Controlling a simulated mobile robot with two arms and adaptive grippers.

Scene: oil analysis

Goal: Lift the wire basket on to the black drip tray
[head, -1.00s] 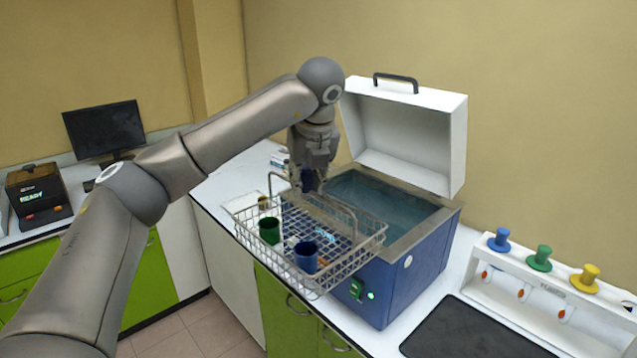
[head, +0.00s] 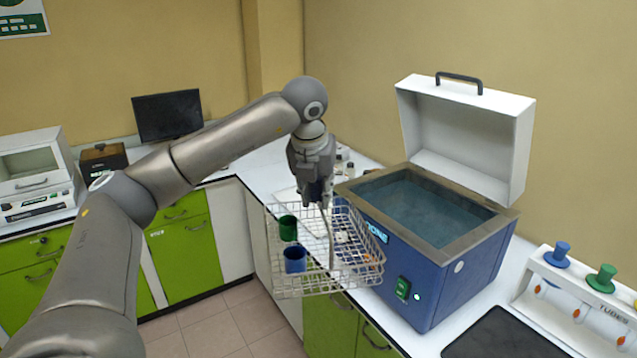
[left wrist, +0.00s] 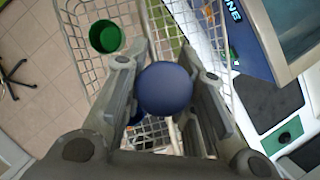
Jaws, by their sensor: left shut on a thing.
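The wire basket (head: 352,281) hangs in the air left of the blue bath, in front of the bench edge. A green cup (head: 288,228) and a blue cup (head: 295,259) stand in it. My left gripper (head: 316,194) is above the basket, shut on its handle. In the left wrist view a round dark blue grip (left wrist: 165,88) sits between the fingers, with the basket's wires and the green cup (left wrist: 107,36) below. The black drip tray (head: 495,335) lies on the bench at lower right, partly cut off. My right gripper is out of view.
The blue bath (head: 440,290) with its white lid (head: 470,135) raised stands between basket and tray. A white tube rack (head: 560,300) is behind the tray at right. The floor (head: 220,325) below the basket is clear.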

